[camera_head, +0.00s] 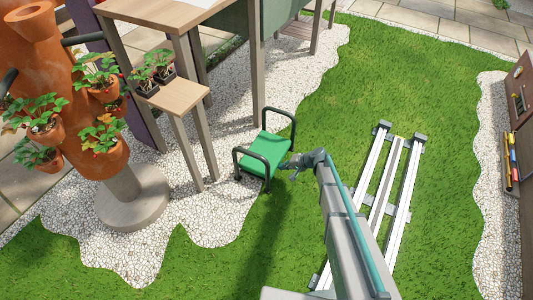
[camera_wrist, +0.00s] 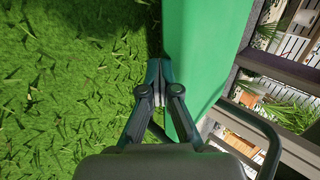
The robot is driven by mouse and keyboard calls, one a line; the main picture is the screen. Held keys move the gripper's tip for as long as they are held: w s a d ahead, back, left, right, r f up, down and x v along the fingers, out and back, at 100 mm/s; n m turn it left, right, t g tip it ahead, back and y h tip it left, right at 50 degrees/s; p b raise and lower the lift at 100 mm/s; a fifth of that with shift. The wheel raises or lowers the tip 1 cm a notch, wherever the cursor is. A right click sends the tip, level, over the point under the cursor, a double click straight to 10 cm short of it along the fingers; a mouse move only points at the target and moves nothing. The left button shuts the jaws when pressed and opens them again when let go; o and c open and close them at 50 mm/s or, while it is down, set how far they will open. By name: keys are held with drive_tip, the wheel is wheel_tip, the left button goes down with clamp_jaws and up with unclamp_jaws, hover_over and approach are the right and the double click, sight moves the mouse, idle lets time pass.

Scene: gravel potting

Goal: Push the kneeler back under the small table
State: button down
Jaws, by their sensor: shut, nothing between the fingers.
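The kneeler (camera_head: 266,150) is a green pad with dark tubular handles at both ends. It stands where the white gravel meets the grass, to the right of the small table (camera_head: 180,95) and clear of its legs. My gripper (camera_head: 286,166) is shut and empty at the kneeler's right, grass-side edge. In the wrist view, the closed fingertips (camera_wrist: 155,64) are right beside the green pad (camera_wrist: 205,50), touching or nearly so. A dark handle also shows at the lower right there. The kneeler's far feet are hidden.
A taller wooden table (camera_head: 190,22) stands behind the small table, its front leg near the kneeler. Seedling pots (camera_head: 153,70) sit on the small table. An orange strawberry planter (camera_head: 75,90) stands at left. Rails (camera_head: 398,190) lie on the grass at right.

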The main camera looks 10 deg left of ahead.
sight(274, 161)
drive_tip(key=shift+w+a+p, duration=0.3)
drive_tip(key=shift+w+a, duration=0.2)
drive_tip(key=shift+a, duration=1.35)
drive_tip(key=shift+w+a+p, duration=0.25)
drive_tip(key=shift+w+a, duration=0.2)
drive_tip(key=shift+a, duration=1.35)
drive_tip(key=shift+w+a+p, duration=0.3)
drive_tip(key=shift+w+a, duration=0.2)
drive_tip(key=shift+a, duration=1.35)
drive_tip(key=shift+s+d+r, duration=0.3)
drive_tip(key=shift+d, duration=0.85)
drive_tip(key=shift+s+d+r, duration=0.35)
drive_tip(key=shift+d, duration=0.75)
drive_tip(key=shift+s+d+r, duration=0.3)
drive_tip(key=shift+d, duration=1)
